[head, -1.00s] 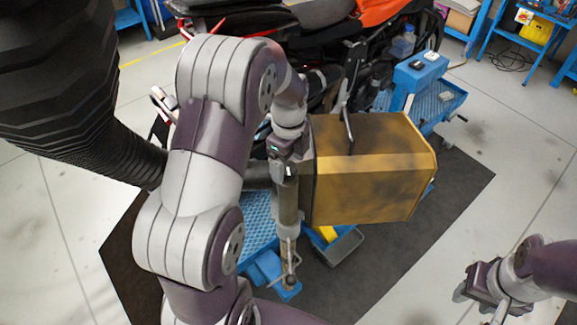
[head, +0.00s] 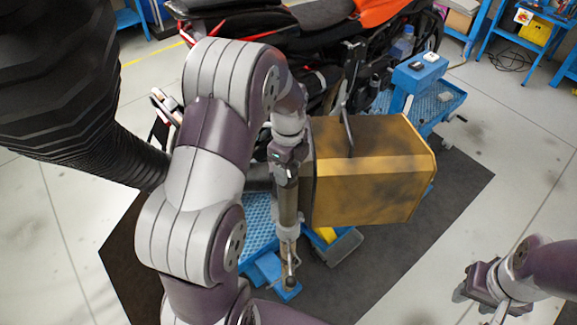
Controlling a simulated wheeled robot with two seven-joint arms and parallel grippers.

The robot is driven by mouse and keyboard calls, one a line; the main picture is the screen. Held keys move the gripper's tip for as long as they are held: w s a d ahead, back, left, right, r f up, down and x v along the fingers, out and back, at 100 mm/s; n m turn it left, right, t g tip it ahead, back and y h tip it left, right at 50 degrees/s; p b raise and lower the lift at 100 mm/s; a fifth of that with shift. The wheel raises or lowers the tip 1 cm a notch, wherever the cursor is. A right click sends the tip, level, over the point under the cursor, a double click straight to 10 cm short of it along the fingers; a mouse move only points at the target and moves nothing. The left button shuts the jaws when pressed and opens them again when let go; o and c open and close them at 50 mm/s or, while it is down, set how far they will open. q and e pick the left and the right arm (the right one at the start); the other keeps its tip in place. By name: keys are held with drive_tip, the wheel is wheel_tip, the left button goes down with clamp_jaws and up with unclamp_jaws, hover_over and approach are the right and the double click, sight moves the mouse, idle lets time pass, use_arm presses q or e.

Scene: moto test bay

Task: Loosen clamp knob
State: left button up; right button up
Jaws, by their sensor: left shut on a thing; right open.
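My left arm reaches over from the left, and its gripper (head: 285,158) points down at the upper end of a grey upright post (head: 287,208). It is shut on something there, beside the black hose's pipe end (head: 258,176). The clamp knob itself is hidden by the gripper and wrist, so I cannot make out its shape. The post runs down toward a small ball-ended handle (head: 291,283) near the blue feet at the floor. My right gripper (head: 478,288) is open and empty at the lower right, well apart from the post.
A thick black ribbed hose (head: 85,110) fills the upper left. A yellow-brown case (head: 375,165) sits just right of the post. The motorcycle (head: 310,25) stands behind, with a blue stepped stand (head: 425,85) at its right. Bare floor (head: 525,165) lies at the right.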

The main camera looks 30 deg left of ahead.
use_arm(q)
drive_tip(key=n, duration=0.4)
drive_tip(key=shift+s+f+n, duration=0.1)
drive_tip(key=shift+f+n, duration=0.05)
drive_tip(key=shift+n, duration=0.25)
drive_tip(key=n, duration=0.9)
drive_tip(key=shift+s+f+n+p, duration=0.1)
drive_tip(key=shift+n+p, duration=0.2)
drive_tip(key=shift+n, duration=2.4)
drive_tip(key=o, duration=1)
drive_tip(key=shift+o, duration=0.2)
